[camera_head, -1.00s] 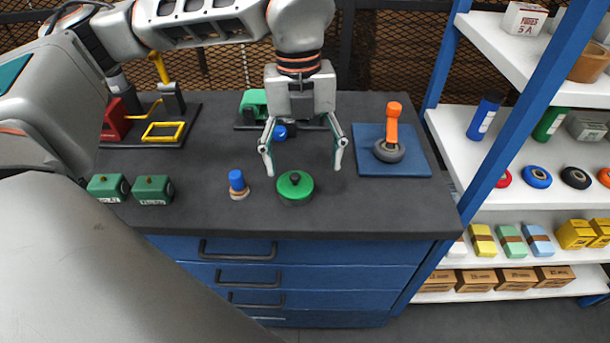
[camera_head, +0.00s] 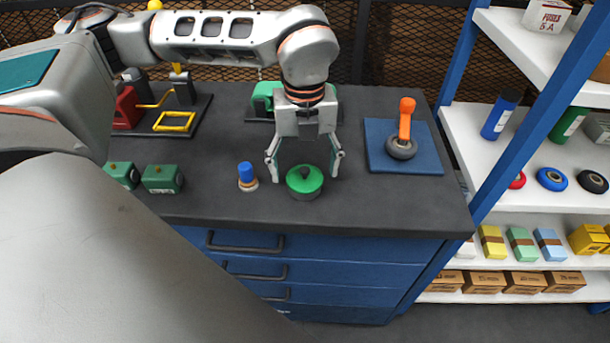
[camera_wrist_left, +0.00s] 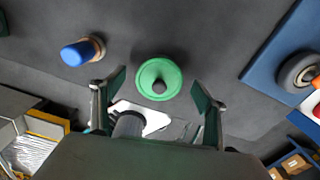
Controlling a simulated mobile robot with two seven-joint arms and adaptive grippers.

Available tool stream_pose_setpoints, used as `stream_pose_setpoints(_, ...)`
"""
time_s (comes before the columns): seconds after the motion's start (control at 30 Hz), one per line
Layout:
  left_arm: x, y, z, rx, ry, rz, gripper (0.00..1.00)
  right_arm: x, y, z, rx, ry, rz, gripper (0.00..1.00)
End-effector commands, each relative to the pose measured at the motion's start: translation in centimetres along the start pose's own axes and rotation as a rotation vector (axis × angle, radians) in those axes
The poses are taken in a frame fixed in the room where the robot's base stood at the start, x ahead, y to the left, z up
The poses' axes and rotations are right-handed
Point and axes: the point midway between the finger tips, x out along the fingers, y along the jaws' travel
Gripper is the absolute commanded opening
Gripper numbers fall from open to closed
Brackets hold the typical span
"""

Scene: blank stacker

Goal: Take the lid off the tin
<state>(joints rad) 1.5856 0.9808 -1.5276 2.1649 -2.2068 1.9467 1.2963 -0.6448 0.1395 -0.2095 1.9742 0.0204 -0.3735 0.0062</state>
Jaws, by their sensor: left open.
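The tin (camera_head: 304,192) stands on the dark bench top near its front edge. Its round green lid (camera_head: 296,182) with a dark knob is on top. The lid also shows in the left wrist view (camera_wrist_left: 159,80), just beyond and between the fingertips. My left gripper (camera_head: 305,174) is open and empty, fingers pointing down, one to each side of the lid in the head view. It is apart from the lid as far as I can tell. My right gripper is not in view.
A blue-capped piece (camera_head: 247,176) stands close left of the tin. Two green boxes (camera_head: 162,179) sit further left. A blue mat (camera_head: 377,163) with an orange-handled tool (camera_head: 405,130) lies to the right. A shelf rack with a blue post (camera_head: 540,105) stands beyond the bench's right end.

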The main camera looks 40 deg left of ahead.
Motion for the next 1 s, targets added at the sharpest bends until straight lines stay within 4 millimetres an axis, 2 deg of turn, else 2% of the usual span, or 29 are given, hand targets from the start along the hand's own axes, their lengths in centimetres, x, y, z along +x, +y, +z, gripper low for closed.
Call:
stream_pose_setpoints(0.13, 0.0, 0.0, 0.0, 0.000, 0.000, 0.000, 0.70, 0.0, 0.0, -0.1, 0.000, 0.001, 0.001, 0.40)
stream_pose_setpoints(0.2, -0.1, 0.0, 0.0, 0.000, 0.000, 0.000, 0.52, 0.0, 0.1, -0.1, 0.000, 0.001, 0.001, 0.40)
stream_pose_setpoints(0.27, -0.1, 0.0, 0.0, 0.000, 0.000, 0.000, 0.38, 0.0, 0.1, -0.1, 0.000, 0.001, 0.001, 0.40)
stream_pose_setpoints(0.73, -0.6, 0.0, 0.0, 0.000, -0.001, -0.001, 0.38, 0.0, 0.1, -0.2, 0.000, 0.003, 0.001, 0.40)
stream_pose_setpoints(0.87, -1.8, -0.1, 0.1, 0.001, -0.003, -0.003, 0.38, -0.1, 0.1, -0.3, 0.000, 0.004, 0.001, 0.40)
stream_pose_setpoints(1.0, -4.3, -0.1, 0.1, 0.000, -0.004, -0.004, 0.38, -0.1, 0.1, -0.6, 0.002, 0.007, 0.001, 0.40)
